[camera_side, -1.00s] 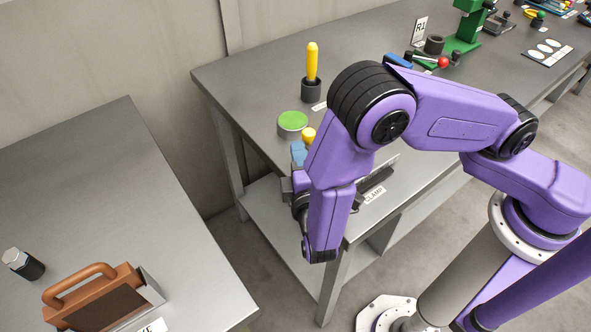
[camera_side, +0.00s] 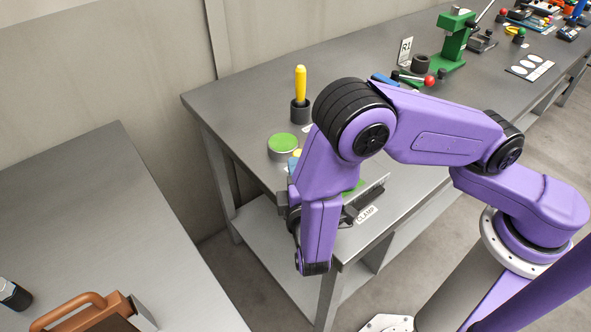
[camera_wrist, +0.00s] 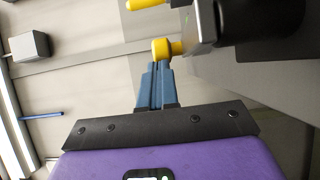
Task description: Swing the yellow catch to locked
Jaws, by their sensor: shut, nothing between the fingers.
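In the wrist view the yellow catch (camera_wrist: 162,49) shows as a round knob on a short yellow arm. The arm runs right into a dark body (camera_wrist: 203,22). My gripper (camera_wrist: 156,68) has blue fingers shut together, with nothing between them. The fingertips overlap the lower edge of the knob in the picture; I cannot tell whether they touch it. In the side view my gripper (camera_side: 292,164) is mostly behind my purple wrist. Only a sliver of the yellow catch (camera_side: 297,153) shows there, and its lock position cannot be read.
A green-topped disc (camera_side: 283,142) and a yellow handle (camera_side: 301,84) in a dark cup (camera_side: 300,111) stand beyond my gripper on the grey bench (camera_side: 235,112). A clamp label (camera_side: 367,215) lies near the front edge. A gap separates the other table (camera_side: 110,210) at left.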

